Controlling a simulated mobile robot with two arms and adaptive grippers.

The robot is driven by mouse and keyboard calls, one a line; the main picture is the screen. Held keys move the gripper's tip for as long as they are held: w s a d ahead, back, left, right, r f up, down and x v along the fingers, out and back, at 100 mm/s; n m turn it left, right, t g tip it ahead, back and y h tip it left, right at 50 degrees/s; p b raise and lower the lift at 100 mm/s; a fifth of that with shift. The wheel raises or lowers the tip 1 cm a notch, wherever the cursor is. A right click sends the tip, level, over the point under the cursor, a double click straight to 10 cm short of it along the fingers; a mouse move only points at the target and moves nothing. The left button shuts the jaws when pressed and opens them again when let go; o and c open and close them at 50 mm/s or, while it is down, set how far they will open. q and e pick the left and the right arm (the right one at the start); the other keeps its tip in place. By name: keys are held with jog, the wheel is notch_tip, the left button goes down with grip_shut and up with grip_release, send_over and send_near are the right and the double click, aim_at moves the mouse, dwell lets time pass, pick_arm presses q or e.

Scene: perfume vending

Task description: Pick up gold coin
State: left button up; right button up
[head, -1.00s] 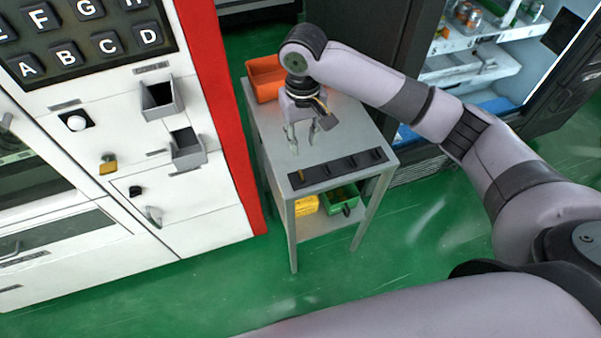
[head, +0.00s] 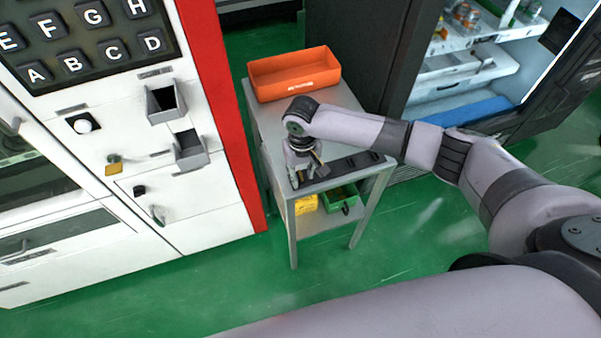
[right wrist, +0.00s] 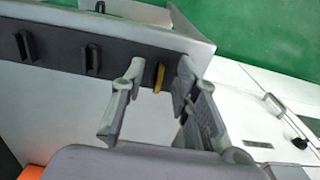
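The gold coin (right wrist: 159,77) stands on edge at one end of the dark coin holder (right wrist: 62,55) in the right wrist view. My right gripper (right wrist: 160,68) is open, with one finger on each side of the coin. There is a visible gap to the left finger, and the right finger is closer. In the head view my right gripper (head: 305,180) is low over the left end of the holder (head: 345,167) and hides the coin. My left gripper is not in view.
The holder lies along the near edge of a small grey table (head: 343,96). An orange bin (head: 295,75) stands at its back. Yellow (head: 305,204) and green (head: 340,198) bins are on the lower shelf. A white vending machine (head: 195,215) is on the left.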

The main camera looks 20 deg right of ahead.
jog(key=shift+c, duration=0.3)
grip_shut()
jog(key=shift+r, duration=0.1)
dwell(0.4)
